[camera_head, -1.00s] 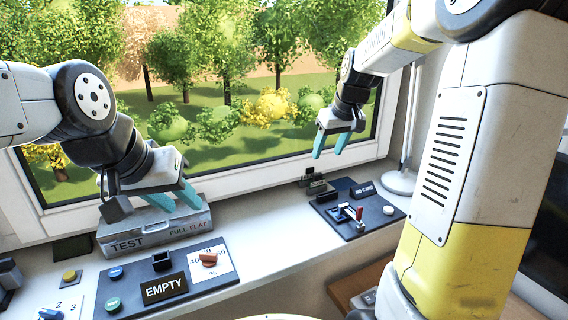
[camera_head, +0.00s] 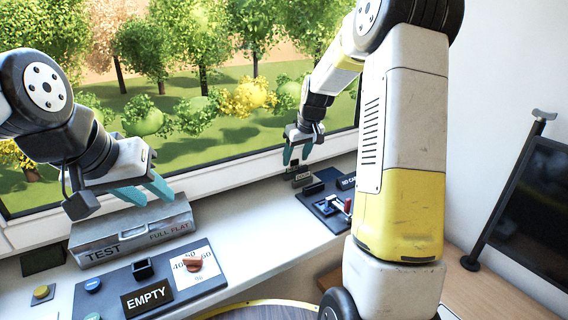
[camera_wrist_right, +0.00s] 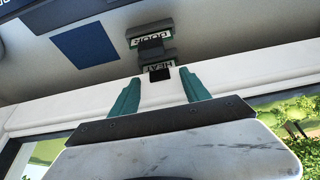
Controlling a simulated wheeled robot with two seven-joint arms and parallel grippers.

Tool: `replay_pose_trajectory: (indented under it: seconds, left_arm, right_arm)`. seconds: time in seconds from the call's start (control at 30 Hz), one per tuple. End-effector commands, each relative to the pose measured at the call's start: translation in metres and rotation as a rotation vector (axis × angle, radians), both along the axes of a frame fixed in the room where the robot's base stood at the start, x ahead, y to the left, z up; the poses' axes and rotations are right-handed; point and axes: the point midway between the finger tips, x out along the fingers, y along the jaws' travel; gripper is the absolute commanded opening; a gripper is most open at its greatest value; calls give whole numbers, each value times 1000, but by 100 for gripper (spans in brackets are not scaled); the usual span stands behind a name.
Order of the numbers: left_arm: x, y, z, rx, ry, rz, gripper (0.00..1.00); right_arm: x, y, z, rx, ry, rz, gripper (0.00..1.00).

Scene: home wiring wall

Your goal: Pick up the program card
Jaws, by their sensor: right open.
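Two small dark labelled cards stand in a holder on the sill by the window; the labels look like DOOR (camera_wrist_right: 150,42) and HEAT (camera_wrist_right: 157,65) in the right wrist view, and the cards show small in the head view (camera_head: 302,177). I cannot tell which is the program card. My right gripper (camera_head: 297,159) is open and empty just above and beside them; its teal fingers (camera_wrist_right: 160,82) stand either side of the HEAT card's near end in the wrist view, without visible contact. My left gripper (camera_head: 147,191) is open above the grey TEST case.
The grey TEST case (camera_head: 128,238) sits on the sill at left. A second panel (camera_head: 325,208) with a red lever is partly hidden by my arm. The sill between the panels is clear.

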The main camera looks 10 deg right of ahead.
Motion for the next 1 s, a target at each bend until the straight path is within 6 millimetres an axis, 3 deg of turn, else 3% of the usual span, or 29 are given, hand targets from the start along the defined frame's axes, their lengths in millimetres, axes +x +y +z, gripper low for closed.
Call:
replay_pose_trajectory:
  seconds: [0.17,0.47,0.77,1.0]
  left_arm:
    - [0,0,0,0,0,0,36]
    - [0,0,0,0,0,0,36]
    - [0,0,0,0,0,0,36]
    - [0,0,0,0,0,0,36]
  right_arm:
    - [0,0,0,0,0,0,55]
    - [0,0,0,0,0,0,0]
    - [0,0,1,0,-1,0,0]
    - [1,0,19,0,-3,1,0]
